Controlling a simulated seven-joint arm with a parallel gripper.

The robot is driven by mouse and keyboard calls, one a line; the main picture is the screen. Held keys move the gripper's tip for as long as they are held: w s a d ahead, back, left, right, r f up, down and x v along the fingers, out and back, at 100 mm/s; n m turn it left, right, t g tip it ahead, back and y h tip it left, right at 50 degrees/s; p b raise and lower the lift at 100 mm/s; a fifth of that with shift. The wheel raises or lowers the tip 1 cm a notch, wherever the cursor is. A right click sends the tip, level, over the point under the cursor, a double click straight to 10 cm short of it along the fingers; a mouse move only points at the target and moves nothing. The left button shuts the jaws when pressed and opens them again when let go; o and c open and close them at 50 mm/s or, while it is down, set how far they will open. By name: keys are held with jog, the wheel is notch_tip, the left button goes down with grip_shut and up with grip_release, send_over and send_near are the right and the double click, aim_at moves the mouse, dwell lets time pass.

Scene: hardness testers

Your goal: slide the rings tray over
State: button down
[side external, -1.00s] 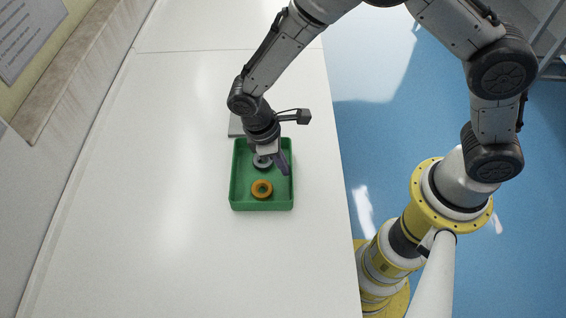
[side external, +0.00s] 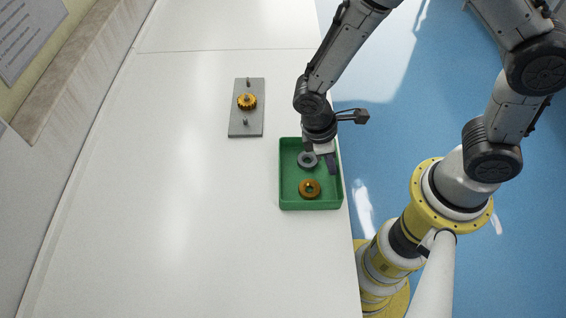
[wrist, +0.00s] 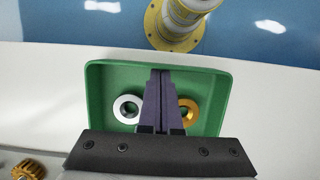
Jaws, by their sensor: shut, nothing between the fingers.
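The green rings tray (side external: 290,204) sits on the white bench close to its right edge. It holds a grey ring (side external: 307,160) and an orange ring (side external: 310,189). My gripper (side external: 328,170) reaches down into the tray with its fingers shut and empty, near the tray's right wall. In the wrist view the shut fingers (wrist: 162,75) lie over the tray (wrist: 100,72), between the grey ring (wrist: 127,108) and the orange ring (wrist: 188,112). Part of the orange ring is hidden behind a finger. Whether the fingertips touch the wall is unclear.
A grey plate (side external: 239,126) with upright pins and an orange gear (side external: 246,102) on one of them stands up and left of the tray. The bench is clear to the tray's left. Its right edge drops to the blue floor (side external: 380,130).

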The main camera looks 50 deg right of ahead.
jog(key=w+a, duration=0.3)
jog(key=shift+w+a+r, duration=0.1)
jog(key=shift+w+r, duration=0.05)
jog(key=shift+r, duration=0.15)
jog(key=v, duration=0.9)
notch_tip(320, 180, up, 13)
jog(key=m+t+y, duration=0.2)
jog(key=m+t, duration=0.1)
jog(key=t, duration=0.1)
send_over(316, 176)
jog(key=w+d, duration=0.3)
jog(key=d, duration=0.3)
jog(key=s+d+r+m+t, duration=0.1)
jog(key=s+d+m+t, duration=0.1)
jog(key=s, duration=0.4)
jog(key=s+d+r+m+t, duration=0.2)
jog(key=s+d+m, duration=0.1)
jog(key=s, duration=0.4)
jog(key=shift+d+r+m, duration=0.25)
jog(key=shift+d+m, duration=0.15)
